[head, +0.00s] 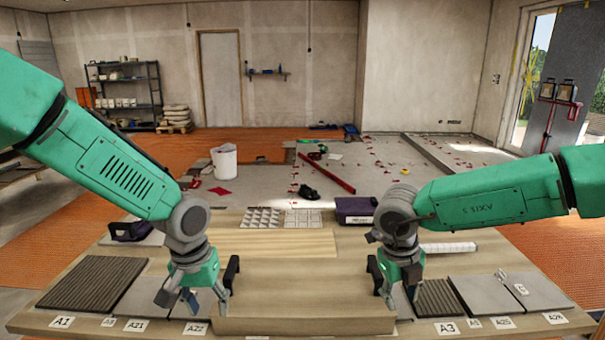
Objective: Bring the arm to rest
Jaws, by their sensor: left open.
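My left gripper (192,299) hangs pointing down over the left part of the wooden workbench (270,325). Its fingers are spread apart with nothing between them, above a grey tile (190,305) near the A22 label. My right gripper (397,298) hangs pointing down over the right part of the bench, beside a dark ribbed tile (438,298). Its fingers are seen at an angle, so their gap is unclear, and no held object shows. Both arms reach in from the sides, bent down at the wrists.
A dark ribbed tile (92,285) lies at left, and grey tiles (535,290) lie at right. A white bucket (224,162) stands beyond.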

